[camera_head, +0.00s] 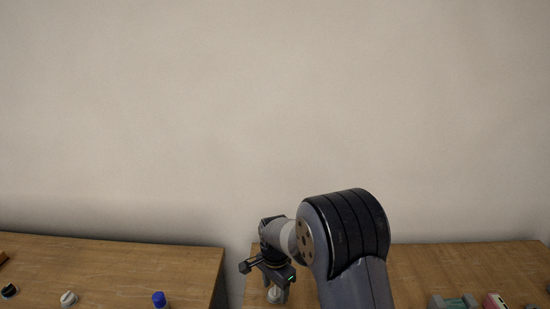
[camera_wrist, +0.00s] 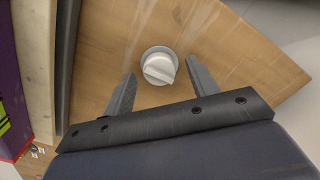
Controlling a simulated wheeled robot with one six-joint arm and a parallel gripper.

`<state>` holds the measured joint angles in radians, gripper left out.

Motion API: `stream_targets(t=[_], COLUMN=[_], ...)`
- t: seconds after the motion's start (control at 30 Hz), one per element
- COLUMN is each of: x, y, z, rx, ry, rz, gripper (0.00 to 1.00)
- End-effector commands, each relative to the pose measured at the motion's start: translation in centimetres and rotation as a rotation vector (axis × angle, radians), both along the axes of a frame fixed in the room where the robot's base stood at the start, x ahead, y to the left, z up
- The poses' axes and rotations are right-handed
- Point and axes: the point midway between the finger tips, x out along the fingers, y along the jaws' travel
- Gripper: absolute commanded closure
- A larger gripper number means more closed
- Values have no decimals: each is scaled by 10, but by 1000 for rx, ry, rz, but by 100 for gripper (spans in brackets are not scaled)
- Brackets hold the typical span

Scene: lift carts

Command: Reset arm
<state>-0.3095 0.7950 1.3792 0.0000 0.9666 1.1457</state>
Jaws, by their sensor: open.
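My gripper (camera_head: 268,274) is at the end of my arm, over the left part of the right-hand wooden table (camera_head: 420,268). In the wrist view my gripper (camera_wrist: 160,90) is open, with its two fingers spread apart. A white knob-like object (camera_wrist: 159,66) is on the wood beyond and between the fingertips, with nothing visibly gripping it. The same white object (camera_head: 276,295) shows just below my gripper in the head view, partly cut off by the frame edge. Its exact height gap to the fingers cannot be told.
A second wooden table (camera_head: 110,268) is at the left, across a gap. It bears a white knob (camera_head: 69,298), a blue-capped object (camera_head: 159,299) and a black knob (camera_head: 9,291). A green-grey object (camera_head: 455,302) and a pink one (camera_head: 494,301) are at right. A plain wall (camera_head: 270,110) stands behind.

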Motion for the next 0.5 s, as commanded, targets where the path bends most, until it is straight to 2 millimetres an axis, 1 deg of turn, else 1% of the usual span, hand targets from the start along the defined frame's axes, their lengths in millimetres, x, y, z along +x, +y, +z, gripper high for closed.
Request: stream_targets(t=[0.23, 0.4, 0.5], x=[-1, 0, 0], y=[0, 0, 0], z=[1, 21, 27], rx=[0, 1, 0], ry=[2, -2, 0], rz=[-183, -185, -184], gripper=[44, 44, 44])
